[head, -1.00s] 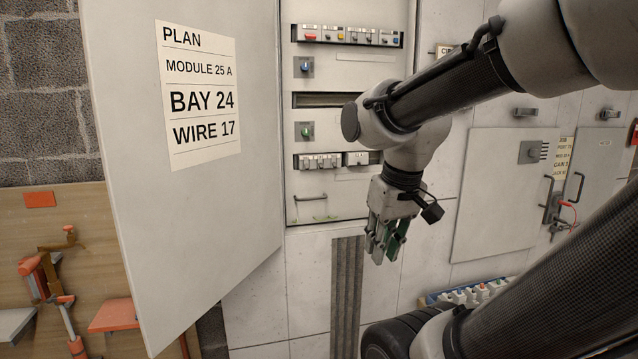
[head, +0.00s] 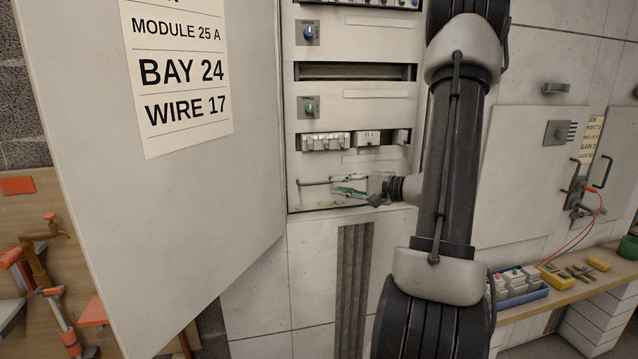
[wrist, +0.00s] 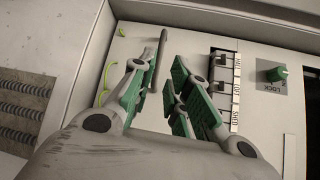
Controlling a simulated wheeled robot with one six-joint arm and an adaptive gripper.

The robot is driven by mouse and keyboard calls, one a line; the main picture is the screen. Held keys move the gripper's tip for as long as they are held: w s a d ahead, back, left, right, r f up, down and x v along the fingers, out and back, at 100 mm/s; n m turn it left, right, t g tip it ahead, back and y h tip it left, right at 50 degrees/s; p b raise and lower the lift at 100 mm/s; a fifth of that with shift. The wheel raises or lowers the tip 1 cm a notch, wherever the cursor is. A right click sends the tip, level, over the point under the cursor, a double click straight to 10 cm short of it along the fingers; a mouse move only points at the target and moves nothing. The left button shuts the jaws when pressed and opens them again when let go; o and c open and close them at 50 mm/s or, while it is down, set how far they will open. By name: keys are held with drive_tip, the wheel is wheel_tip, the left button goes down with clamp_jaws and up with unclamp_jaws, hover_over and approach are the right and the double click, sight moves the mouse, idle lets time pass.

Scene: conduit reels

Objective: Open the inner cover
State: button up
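The inner cover (head: 355,118) is a pale panel with knobs, slots and switches, flush in the cabinet behind the open outer door. Its thin bar handle (head: 314,182) is at the lower left, and the handle also shows in the wrist view (wrist: 158,60). My gripper (head: 340,188) is at the cover's lower part, beside the handle. In the wrist view my gripper (wrist: 165,75) has its green-padded fingers apart. The handle shows between them, closer to the left finger. I cannot tell whether they touch it.
The open outer door (head: 220,200) with a plan sheet (head: 178,75) stands at left. A green knob (head: 309,107) and switches (head: 326,142) sit above the handle. At right are a closed panel (head: 520,150) and a bench (head: 590,295) with a blue tray and tools.

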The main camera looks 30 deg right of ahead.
sight(317, 183)
drive_tip(key=shift+n, duration=0.3)
drive_tip(key=x, duration=0.7)
drive_tip(key=shift+w+a+f, duration=0.1)
drive_tip(key=shift+w+a, duration=0.15)
drive_tip(key=shift+a, duration=0.1)
drive_tip(key=shift+c, duration=0.4)
clamp_jaws()
